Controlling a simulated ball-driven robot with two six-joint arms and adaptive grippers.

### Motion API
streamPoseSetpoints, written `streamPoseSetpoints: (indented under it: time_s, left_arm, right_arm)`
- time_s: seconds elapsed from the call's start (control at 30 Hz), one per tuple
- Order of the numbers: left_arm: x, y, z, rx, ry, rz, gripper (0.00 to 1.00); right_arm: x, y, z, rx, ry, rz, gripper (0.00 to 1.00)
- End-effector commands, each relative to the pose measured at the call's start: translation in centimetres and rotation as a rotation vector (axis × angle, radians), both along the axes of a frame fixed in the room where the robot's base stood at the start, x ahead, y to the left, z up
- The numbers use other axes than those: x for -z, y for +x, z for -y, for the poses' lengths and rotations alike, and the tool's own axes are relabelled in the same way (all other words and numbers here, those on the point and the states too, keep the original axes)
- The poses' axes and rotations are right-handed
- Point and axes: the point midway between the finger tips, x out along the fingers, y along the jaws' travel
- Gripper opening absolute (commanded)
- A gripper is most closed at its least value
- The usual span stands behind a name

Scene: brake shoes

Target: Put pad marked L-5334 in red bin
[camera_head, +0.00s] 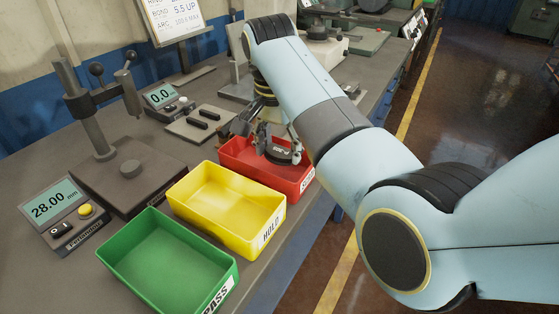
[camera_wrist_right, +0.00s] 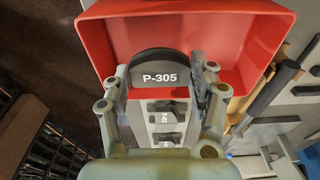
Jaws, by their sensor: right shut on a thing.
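My right gripper (camera_head: 270,143) is shut on a dark brake pad (camera_head: 283,153) and holds it over or inside the red bin (camera_head: 252,176). In the right wrist view the pad (camera_wrist_right: 160,66) sits between the two fingers (camera_wrist_right: 162,92), with its rounded edge toward the bin. Its white marking there reads P-305, not L-5334. The red bin (camera_wrist_right: 205,28) fills the top of that view behind the pad. I cannot tell whether the pad touches the bin floor. My left gripper is not in view.
A yellow bin (camera_head: 215,200) marked HOLD and a green bin (camera_head: 165,262) marked PASS stand left of the red bin. The bench edge drops to the floor at right.

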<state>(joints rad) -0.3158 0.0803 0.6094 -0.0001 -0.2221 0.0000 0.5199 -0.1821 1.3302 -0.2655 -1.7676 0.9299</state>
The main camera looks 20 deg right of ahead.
Motion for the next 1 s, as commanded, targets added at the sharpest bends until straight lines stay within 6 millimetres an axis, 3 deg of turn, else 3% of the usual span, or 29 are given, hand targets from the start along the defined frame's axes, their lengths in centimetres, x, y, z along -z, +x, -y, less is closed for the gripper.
streamPoseSetpoints:
  time_s: [0.27,0.43,0.77,0.8,0.93,1.0]
  left_arm:
    - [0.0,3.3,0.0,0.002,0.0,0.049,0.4]
    - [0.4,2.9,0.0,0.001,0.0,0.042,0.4]
    - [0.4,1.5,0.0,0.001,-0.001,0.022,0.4]
    - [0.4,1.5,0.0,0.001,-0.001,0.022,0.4]
    - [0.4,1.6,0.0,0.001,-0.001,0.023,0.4]
    - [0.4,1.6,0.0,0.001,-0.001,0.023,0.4]
  right_arm:
    - [2.2,-0.8,-0.1,0.0,-0.001,-0.002,0.21]
    - [4.4,-0.8,-0.1,0.001,-0.001,0.001,0.21]
    - [4.7,-0.7,-0.1,0.0,0.0,0.001,0.21]
    - [4.7,-0.7,-0.1,0.0,0.0,0.001,0.63]
    - [4.7,-0.7,-0.1,0.0,-0.001,0.001,0.8]
    - [4.7,-0.7,-0.1,0.0,-0.001,0.001,0.82]
